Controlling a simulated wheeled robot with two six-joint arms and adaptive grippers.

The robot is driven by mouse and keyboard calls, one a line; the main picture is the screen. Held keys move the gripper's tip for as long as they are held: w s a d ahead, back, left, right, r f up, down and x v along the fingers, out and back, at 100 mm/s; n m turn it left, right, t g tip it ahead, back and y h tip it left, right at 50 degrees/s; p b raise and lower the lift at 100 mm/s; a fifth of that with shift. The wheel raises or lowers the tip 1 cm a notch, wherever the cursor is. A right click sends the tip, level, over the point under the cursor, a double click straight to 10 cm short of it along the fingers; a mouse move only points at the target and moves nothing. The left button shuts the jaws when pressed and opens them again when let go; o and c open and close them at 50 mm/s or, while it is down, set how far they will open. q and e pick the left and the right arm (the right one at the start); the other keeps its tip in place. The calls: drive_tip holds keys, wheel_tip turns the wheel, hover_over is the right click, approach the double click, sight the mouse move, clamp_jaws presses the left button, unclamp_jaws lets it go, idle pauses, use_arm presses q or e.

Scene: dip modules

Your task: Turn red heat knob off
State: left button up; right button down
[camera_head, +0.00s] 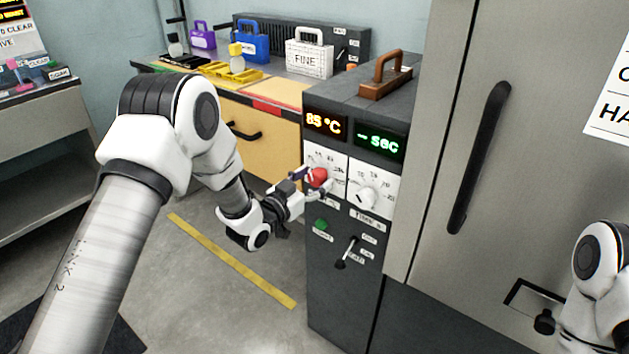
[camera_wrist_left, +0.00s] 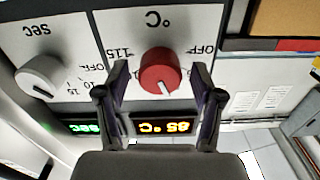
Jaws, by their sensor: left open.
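The red heat knob (camera_head: 318,177) is on a white dial plate on the front of the dark grey machine (camera_head: 340,260). The orange display (camera_head: 325,122) above it reads 85 °C. In the left wrist view, upside down, the red knob (camera_wrist_left: 160,72) sits between the fingers of my left gripper (camera_wrist_left: 160,85), which are open on either side of it. No clear contact shows. In the head view my left gripper (camera_head: 308,187) is at the knob and partly covers its plate. My right gripper is not visible; only part of my right arm shows at the lower right.
A white timer knob (camera_head: 367,196) is right of the red knob, under a green display (camera_head: 379,143). Below are a green button (camera_head: 320,224) and a toggle lever (camera_head: 346,252). A tall grey cabinet (camera_head: 520,130) stands right; a yellow-fronted counter (camera_head: 262,137) is behind.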

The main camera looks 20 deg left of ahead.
use_arm(q)
drive_tip(key=shift+w, duration=0.25)
drive_tip(key=shift+d, duration=0.1)
drive_tip(key=c, duration=1.1)
drive_tip(key=shift+c, duration=0.2)
drive_tip(key=shift+n, duration=0.3)
drive_tip(key=n+p, duration=0.1)
drive_tip(key=n, duration=0.7)
drive_tip(key=shift+p, duration=0.4)
drive_tip(key=n, duration=0.3)
drive_tip(key=shift+n+p, duration=0.6)
drive_tip(key=shift+n, duration=1.6)
